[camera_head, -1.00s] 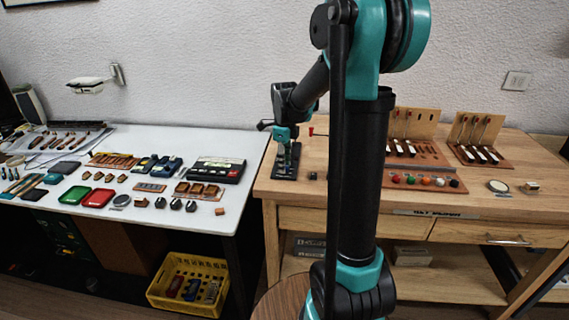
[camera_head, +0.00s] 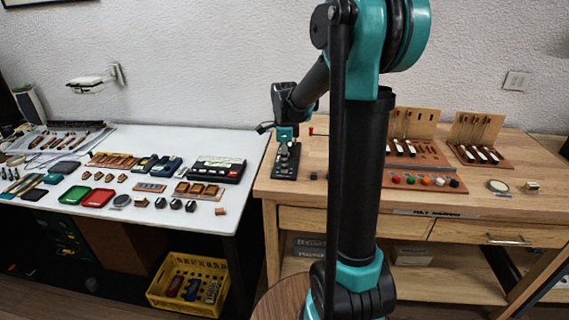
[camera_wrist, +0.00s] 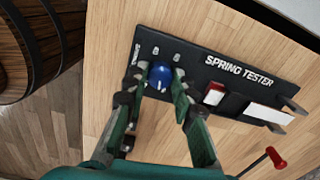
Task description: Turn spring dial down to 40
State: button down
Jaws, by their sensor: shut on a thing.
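The spring tester (camera_wrist: 208,68) is a black board with "SPRING TESTER" in white letters, lying on the wooden bench. Its blue dial knob (camera_wrist: 160,77) has a light pointer mark on its face. The dial's number scale is too small to read. My gripper (camera_wrist: 160,80) has one fingertip on each side of the knob and is shut on it. In the head view, my gripper (camera_head: 286,147) reaches down over the spring tester (camera_head: 285,171), and the knob cannot be made out there.
A red-tipped lever (camera_wrist: 275,158) stands at the lower right of the wrist view. A white block (camera_wrist: 270,115) and a red-and-white part (camera_wrist: 214,94) sit on the tester. Wooden barrel-like shapes (camera_wrist: 40,40) are at upper left. The wooden bench (camera_head: 480,205) holds piano-action models.

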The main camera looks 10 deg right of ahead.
jog(key=n, duration=0.4)
jog(key=shift+n, duration=0.3)
jog(key=n, duration=0.5)
jog(key=shift+n, duration=0.3)
jog(key=n, duration=2.4)
jog(key=shift+n, duration=2.5)
